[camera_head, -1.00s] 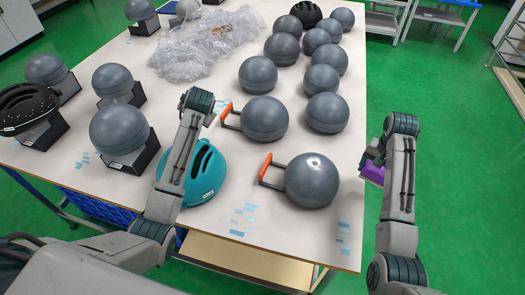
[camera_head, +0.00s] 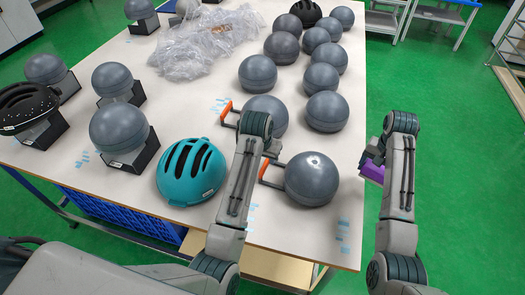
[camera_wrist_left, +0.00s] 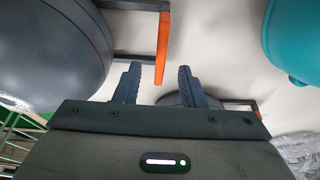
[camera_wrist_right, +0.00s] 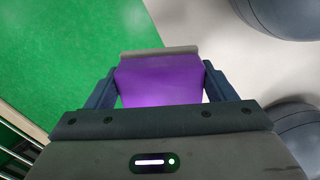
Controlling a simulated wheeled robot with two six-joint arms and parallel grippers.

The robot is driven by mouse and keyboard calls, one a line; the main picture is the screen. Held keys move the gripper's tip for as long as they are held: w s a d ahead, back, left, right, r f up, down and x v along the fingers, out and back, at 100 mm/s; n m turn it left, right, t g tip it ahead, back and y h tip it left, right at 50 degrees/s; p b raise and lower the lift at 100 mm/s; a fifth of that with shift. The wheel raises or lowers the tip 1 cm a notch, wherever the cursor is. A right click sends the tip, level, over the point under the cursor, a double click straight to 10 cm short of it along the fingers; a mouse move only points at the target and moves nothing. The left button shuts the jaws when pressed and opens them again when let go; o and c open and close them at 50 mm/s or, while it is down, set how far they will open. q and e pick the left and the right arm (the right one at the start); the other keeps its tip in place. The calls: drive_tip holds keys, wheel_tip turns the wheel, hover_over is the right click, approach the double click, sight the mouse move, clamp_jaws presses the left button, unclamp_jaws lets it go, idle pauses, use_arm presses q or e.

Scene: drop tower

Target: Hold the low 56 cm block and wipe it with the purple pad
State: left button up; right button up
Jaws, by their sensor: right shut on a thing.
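Two low grey blocks with orange-gripped handles stand on the table; no size label is readable. The nearer block (camera_head: 311,180) has its orange handle (camera_head: 264,166) on its left side. My left gripper (camera_wrist_left: 158,80) is open and empty. In the left wrist view the handle's orange bar (camera_wrist_left: 163,45) has one end between the fingers; whether the fingers are at its height I cannot tell. The nearer block (camera_wrist_left: 45,50) fills the left of that view. My right gripper (camera_wrist_right: 160,80) is shut on the purple pad (camera_wrist_right: 160,82), off the table's right edge (camera_head: 371,172).
The farther handled block (camera_head: 268,108) stands behind my left wrist, partly covered. A teal helmet (camera_head: 190,172) lies left of my left arm. Several grey blocks (camera_head: 327,111) stand toward the back. Plastic wrap (camera_head: 200,50) lies at the back. Table between helmet and left blocks is clear.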

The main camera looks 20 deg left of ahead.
sight(266, 162)
use_arm(q)
drive_tip(key=x, duration=0.7)
drive_tip(key=shift+f, duration=0.2)
drive_tip(key=shift+c, duration=0.3)
clamp_jaws()
drive_tip(key=shift+w, duration=0.1)
idle(0.8)
